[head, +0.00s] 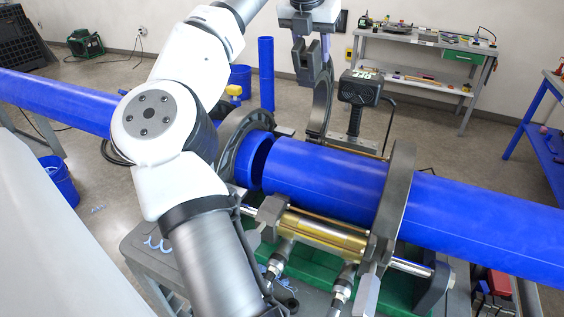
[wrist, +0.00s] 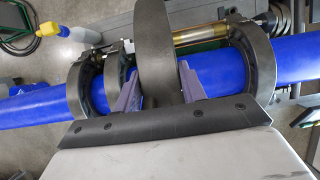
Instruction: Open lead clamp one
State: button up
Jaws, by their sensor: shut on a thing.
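A dark grey curved clamp half (head: 322,103) stands raised above the blue pipe on the cart, swung up off it. I take it for lead clamp one; no label is readable. My gripper (head: 312,62) is at its upper end. In the wrist view the clamp half (wrist: 157,50) lies between the two purple-grey fingers of my gripper (wrist: 160,92), shut on it. The blue pipe (wrist: 212,77) shows behind it. In the head view a blue pipe length (head: 325,178) lies bare below the raised half. My arm hides part of the cart's left side.
Another clamp ring (head: 396,200) is closed around the pipe at right, and one (head: 241,145) stands at left. A black box-shaped tool (head: 360,90) stands behind the pipe. A brass cylinder (head: 325,232) runs along the front. A workbench (head: 420,45) is at the back.

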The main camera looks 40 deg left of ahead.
jog(key=shift+w+a+r, duration=0.15)
jog(key=shift+w+a, duration=0.05)
jog(key=shift+w, duration=0.6)
jog(key=shift+w+a+r, duration=0.1)
jog(key=shift+w+a, duration=0.05)
jog(key=shift+w, duration=0.7)
jog(key=shift+w+a+r, duration=0.15)
jog(key=shift+w+a, duration=0.05)
jog(key=shift+w, duration=0.7)
